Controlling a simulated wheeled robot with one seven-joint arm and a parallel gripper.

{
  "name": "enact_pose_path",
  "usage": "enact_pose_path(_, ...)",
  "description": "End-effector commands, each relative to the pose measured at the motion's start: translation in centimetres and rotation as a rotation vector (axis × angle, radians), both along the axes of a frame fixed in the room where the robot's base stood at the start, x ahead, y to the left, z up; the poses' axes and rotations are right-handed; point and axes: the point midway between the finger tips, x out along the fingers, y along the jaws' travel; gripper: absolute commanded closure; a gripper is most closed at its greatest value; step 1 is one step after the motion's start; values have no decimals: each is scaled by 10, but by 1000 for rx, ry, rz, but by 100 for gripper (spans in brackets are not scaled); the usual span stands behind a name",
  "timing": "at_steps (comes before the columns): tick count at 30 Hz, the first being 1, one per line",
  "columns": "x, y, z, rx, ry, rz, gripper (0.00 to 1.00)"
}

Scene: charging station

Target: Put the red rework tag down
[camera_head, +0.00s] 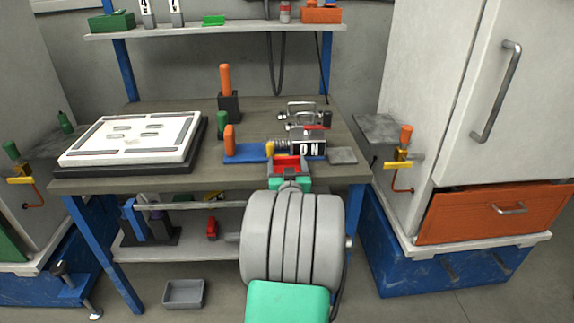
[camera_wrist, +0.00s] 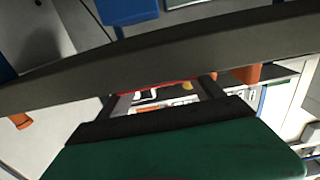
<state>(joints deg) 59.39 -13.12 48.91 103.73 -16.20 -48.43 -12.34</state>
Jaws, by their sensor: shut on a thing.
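My gripper (camera_head: 288,172), with a green housing, reaches over the front edge of the workbench in the head view. It is shut on a red piece, the red rework tag (camera_head: 291,161), at its fingertips. In the wrist view the red tag shows as a thin strip (camera_wrist: 172,83) between the two dark fingers of my gripper (camera_wrist: 163,94). Most of the tag is hidden there by the gripper and the dark band across the picture. Whether the tag touches the bench top (camera_head: 140,184) cannot be told.
A blue fixture (camera_head: 246,155) with an orange handle (camera_head: 229,138) and a "0 N" display (camera_head: 309,148) stands just behind my gripper. A grey plate (camera_head: 342,156) lies to its right. A white panel (camera_head: 130,138) takes up the left. Bare bench lies between panel and fixture.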

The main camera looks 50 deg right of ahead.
Motion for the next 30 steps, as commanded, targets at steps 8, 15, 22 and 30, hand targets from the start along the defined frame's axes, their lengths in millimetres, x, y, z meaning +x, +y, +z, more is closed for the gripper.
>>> enact_pose_path(8,0,0,-1,1,1,0,16)
enact_pose_path(15,0,0,-1,1,1,0,2)
enact_pose_path(22,0,0,3,0,0,0,2)
enact_pose_path(30,-38,41,2,-1,1,-3,2)
